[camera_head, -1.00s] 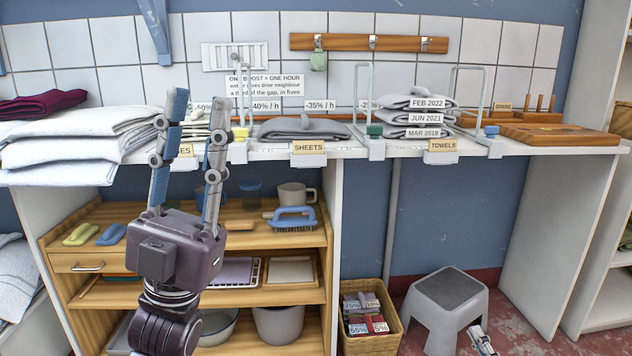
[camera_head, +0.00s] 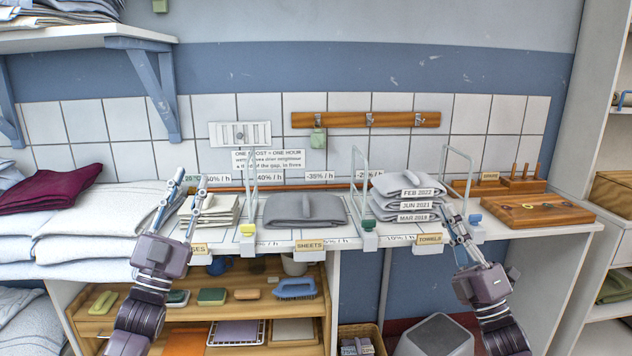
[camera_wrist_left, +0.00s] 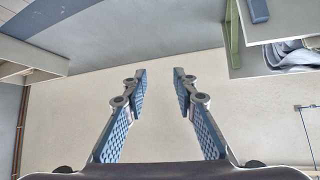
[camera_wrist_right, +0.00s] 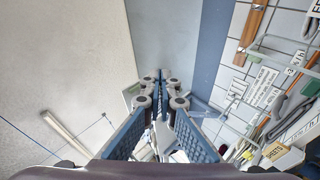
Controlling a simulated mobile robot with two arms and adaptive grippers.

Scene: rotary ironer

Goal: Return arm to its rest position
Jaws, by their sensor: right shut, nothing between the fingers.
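My left gripper (camera_head: 191,178) stands upright in front of the shelf top at the left, by a small pile of folded cloths (camera_head: 212,212). Its two fingers are apart with nothing between them, as the left wrist view shows (camera_wrist_left: 158,75). My right gripper (camera_head: 452,212) points up in front of the shelf top at the right, overlapping the stack of dated grey towels (camera_head: 404,198). Its fingertips meet in the right wrist view (camera_wrist_right: 161,76), and it holds nothing. Neither gripper is seen to grasp any object.
A folded grey sheet (camera_head: 304,210) lies between wire dividers on the shelf. A wooden board (camera_head: 530,211) is at the right, thick white linens (camera_head: 100,225) at the left. A bracketed shelf (camera_head: 75,37) is above left.

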